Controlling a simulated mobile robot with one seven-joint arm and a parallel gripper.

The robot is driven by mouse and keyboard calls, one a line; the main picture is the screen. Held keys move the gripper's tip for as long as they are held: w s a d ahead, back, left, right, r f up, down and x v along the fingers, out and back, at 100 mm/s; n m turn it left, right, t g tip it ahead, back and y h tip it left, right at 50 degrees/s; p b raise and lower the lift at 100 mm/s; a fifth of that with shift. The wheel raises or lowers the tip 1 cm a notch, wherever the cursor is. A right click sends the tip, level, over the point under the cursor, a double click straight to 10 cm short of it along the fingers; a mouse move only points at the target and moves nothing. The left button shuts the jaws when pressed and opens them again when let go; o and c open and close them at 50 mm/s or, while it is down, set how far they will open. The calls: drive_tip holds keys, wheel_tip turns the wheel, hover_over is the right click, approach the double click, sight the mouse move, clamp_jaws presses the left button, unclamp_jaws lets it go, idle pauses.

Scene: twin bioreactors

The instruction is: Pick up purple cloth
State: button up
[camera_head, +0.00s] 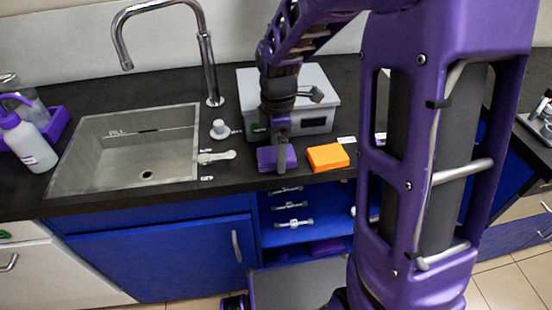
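The purple cloth (265,160) is a small folded block on the black counter, near its front edge and right of the sink. My gripper (281,158) points down at the cloth from above, and its fingers overlap the cloth in this view. I cannot tell whether the fingers touch or grip the cloth, or how far apart they are, as the gripper is seen edge-on. The cloth appears to rest at counter level.
An orange cloth (327,157) lies just right of the purple one. A grey box-shaped device (318,80) stands behind my gripper. The sink (130,150) and tap (208,65) are left, with a bottle (27,145) beyond. A blue open shelf (300,237) is below.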

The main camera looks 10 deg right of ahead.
drive_tip(key=shift+c, duration=0.2)
drive_tip(key=c, duration=1.1)
wheel_tip(320, 180, up, 10)
drive_tip(key=shift+f+p, duration=0.1)
drive_tip(key=shift+p, duration=1.1)
drive_tip(key=o, duration=0.8)
drive_tip(key=c, duration=0.7)
drive_tip(key=shift+s, duration=0.1)
